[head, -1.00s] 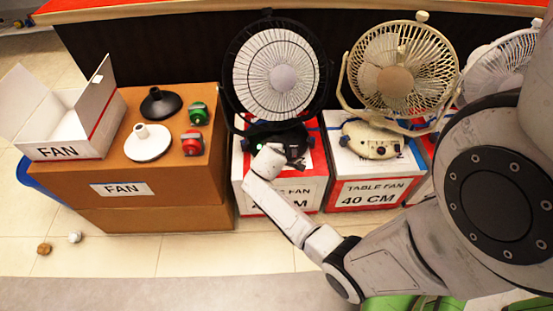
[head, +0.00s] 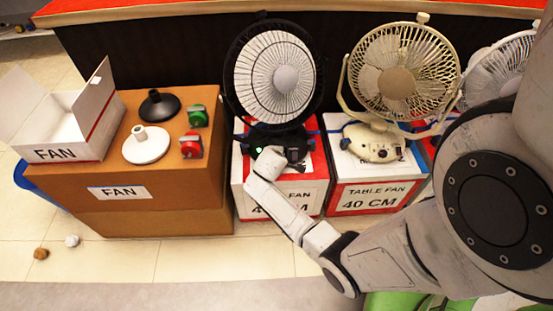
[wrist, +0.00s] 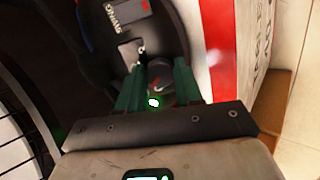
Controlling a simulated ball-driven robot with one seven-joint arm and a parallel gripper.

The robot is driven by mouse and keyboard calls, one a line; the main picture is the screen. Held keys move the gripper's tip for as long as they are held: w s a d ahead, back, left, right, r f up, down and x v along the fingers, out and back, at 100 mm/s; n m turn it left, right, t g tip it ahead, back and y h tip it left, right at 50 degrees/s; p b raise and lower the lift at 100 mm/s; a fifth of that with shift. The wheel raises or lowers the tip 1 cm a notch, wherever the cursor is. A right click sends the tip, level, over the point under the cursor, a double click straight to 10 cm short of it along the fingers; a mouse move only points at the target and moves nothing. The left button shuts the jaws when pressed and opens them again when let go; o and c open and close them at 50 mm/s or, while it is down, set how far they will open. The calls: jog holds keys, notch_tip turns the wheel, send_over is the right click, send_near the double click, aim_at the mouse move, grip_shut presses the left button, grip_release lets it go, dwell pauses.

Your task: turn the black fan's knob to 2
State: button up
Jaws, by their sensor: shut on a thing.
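The black fan (head: 232,75) stands on a white and red box, with its dark base (head: 292,141) toward me. In the wrist view, my gripper (wrist: 158,80) has its two green fingers on either side of a dark round knob (wrist: 160,70) on the fan's base, shut on it. A small green glow lies between the fingers. In the head view, my gripper (head: 257,150) reaches the front left of the base, and my wrist hides part of it. The knob's setting cannot be read.
A cream fan (head: 397,82) stands on a box to the right, with a white fan (head: 496,69) beyond it. On the left, a brown carton (head: 62,182) carries an open white box (head: 70,128), a black stand (head: 159,104), a white stand (head: 146,145) and two small coloured items.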

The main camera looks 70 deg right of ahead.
jog(key=c, duration=0.4)
jog(key=shift+o, duration=0.2)
